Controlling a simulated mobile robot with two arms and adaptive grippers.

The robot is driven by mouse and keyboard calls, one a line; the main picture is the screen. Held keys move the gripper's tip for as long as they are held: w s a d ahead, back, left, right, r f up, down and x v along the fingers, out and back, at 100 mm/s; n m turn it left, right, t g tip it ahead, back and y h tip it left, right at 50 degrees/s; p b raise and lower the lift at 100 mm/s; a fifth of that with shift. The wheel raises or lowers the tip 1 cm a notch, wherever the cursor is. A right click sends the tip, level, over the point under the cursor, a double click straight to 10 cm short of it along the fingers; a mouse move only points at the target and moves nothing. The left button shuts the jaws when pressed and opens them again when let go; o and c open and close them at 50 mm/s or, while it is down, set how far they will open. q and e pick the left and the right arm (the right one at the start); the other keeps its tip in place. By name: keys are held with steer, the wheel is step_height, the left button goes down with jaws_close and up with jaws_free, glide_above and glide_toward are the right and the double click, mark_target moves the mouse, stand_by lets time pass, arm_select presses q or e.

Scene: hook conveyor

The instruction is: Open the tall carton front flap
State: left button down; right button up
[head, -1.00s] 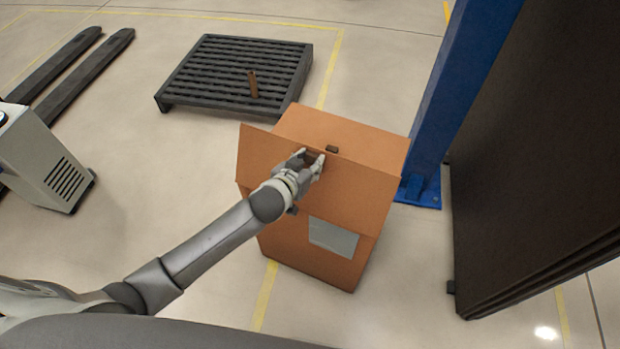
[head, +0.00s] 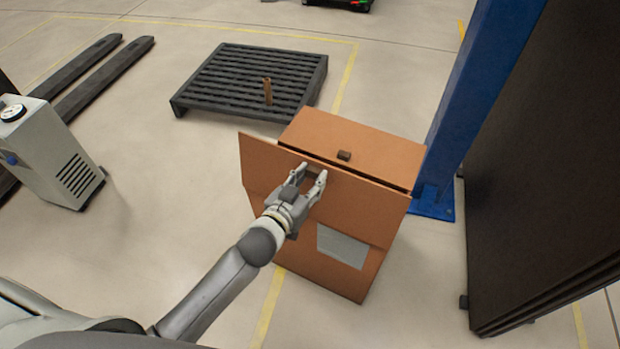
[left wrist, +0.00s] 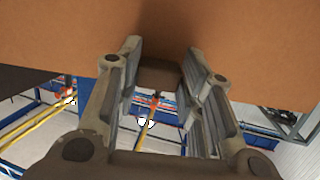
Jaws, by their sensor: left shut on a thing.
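The tall brown carton (head: 318,272) stands upright on the floor, with a grey label (head: 342,246) on its front. Its front flap (head: 352,207) is a wide brown panel slanting across the upper front, its left end jutting past the carton's side. A dark gap shows between the flap and the top panel (head: 350,138). My left gripper (head: 312,174) is at the flap's upper edge, shut on a small brown tab (left wrist: 158,76), which shows between the fingers in the left wrist view. My right gripper is not in view.
A blue post (head: 478,95) and a large dark panel (head: 550,160) stand close on the right. A grey machine with forks (head: 55,150) is at left. Floor left of the carton is clear.

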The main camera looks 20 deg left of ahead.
arm_select(q)
steer(key=shift+s+f, duration=0.15)
steer(key=shift+f, duration=0.35)
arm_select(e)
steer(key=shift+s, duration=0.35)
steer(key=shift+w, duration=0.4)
arm_select(q)
steer(key=c, duration=1.3)
jaws_free()
steer(key=o, duration=0.3)
steer(key=shift+r, duration=0.15)
steer(key=shift+o, duration=0.2)
steer(key=shift+r, duration=0.1)
steer(key=v, duration=1.1)
steer(key=shift+s, duration=0.4)
